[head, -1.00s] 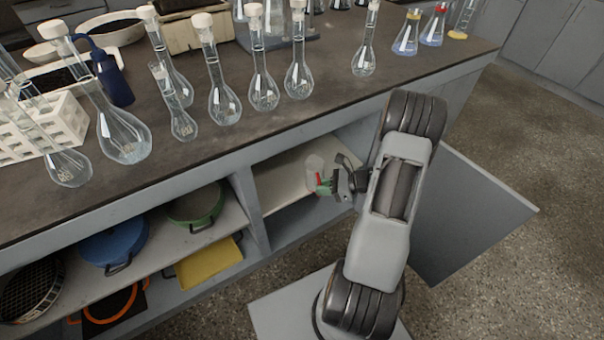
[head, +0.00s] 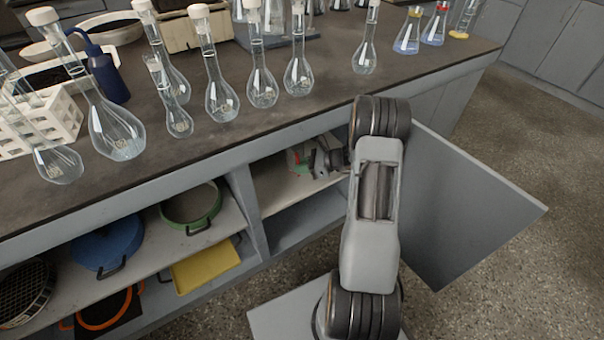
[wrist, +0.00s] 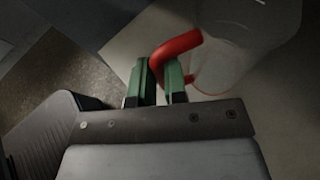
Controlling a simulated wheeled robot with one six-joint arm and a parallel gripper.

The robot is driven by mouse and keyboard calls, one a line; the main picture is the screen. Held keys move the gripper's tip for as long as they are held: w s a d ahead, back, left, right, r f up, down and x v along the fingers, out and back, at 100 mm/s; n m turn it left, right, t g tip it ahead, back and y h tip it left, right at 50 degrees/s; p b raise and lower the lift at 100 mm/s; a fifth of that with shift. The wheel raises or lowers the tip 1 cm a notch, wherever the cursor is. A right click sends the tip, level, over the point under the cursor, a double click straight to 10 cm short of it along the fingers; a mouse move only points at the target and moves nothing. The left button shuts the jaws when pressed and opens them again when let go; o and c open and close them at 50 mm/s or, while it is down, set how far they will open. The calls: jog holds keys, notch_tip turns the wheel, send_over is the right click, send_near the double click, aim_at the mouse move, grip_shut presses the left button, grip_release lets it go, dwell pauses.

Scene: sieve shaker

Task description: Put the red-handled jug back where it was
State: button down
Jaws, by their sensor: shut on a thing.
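The red-handled jug (wrist: 245,30) shows in the wrist view as a clear body at the upper right with a red handle (wrist: 176,46). My gripper (wrist: 160,82) has its two green-padded fingers closed on the handle. In the head view my gripper (head: 312,160) reaches into the cupboard compartment under the bench, over the upper shelf (head: 275,190). There the jug is small and mostly hidden by the gripper and the bench edge. I cannot tell whether its base touches the shelf.
Several glass flasks (head: 222,100) stand on the bench top (head: 190,145) above. The left compartment holds a green-rimmed pan (head: 192,206), a blue pan (head: 108,243) and a yellow tray (head: 205,266). An open grey door (head: 470,215) stands right of my arm. The lower shelf space below the gripper looks empty.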

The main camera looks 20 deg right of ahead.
jog(key=shift+f+b, duration=0.55)
jog(key=shift+f, duration=1.05)
jog(key=c, duration=1.2)
grip_release()
jog(key=shift+o, duration=0.2)
jog(key=shift+f, duration=0.1)
jog(key=shift+f+b, duration=0.25)
jog(key=shift+b, duration=0.15)
jog(key=p+v, duration=0.4)
jog(key=v, duration=1)
jog(key=shift+p, duration=0.4)
